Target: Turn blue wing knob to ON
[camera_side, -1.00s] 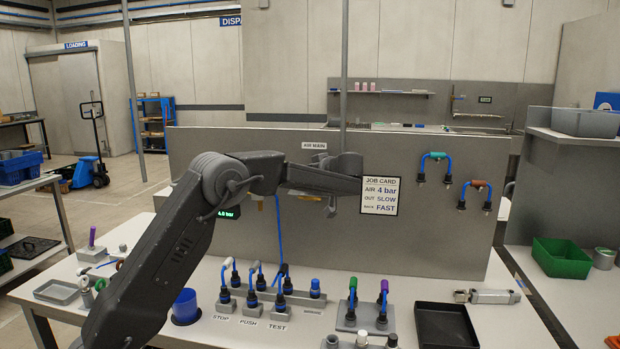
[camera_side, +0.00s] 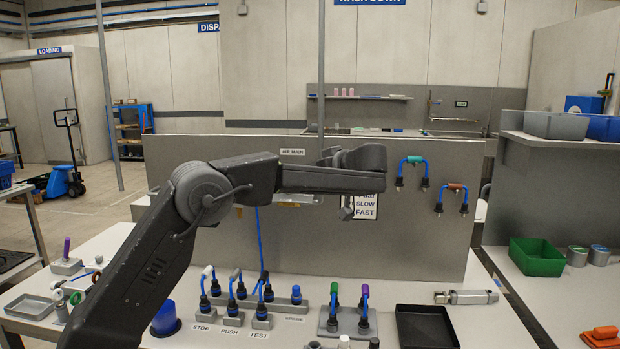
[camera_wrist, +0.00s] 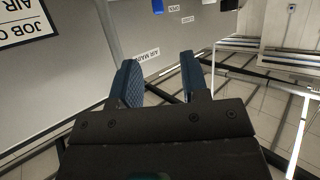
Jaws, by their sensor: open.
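My gripper (camera_wrist: 159,70) is open and empty in the wrist view, with its two dark blue fingers apart and pointing at the grey panel (camera_wrist: 90,70). A small blue part (camera_wrist: 158,6) is at the top edge of the wrist view, beyond the fingertips; it is cut off, so I cannot tell whether it is the blue wing knob or how it is turned. Small labels beside it are upside down and too small to read surely. In the side view my arm crosses in front of the panel (camera_side: 400,235), and I cannot make out the knob.
The job card (camera_side: 365,207) is partly covered by my arm. An AIR MAIN label (camera_side: 292,152) is above the arm. Blue hose handles (camera_side: 412,172) hang on the panel's right. Several hose fittings, a black tray (camera_side: 427,328) and a cylinder (camera_side: 466,297) are on the bench.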

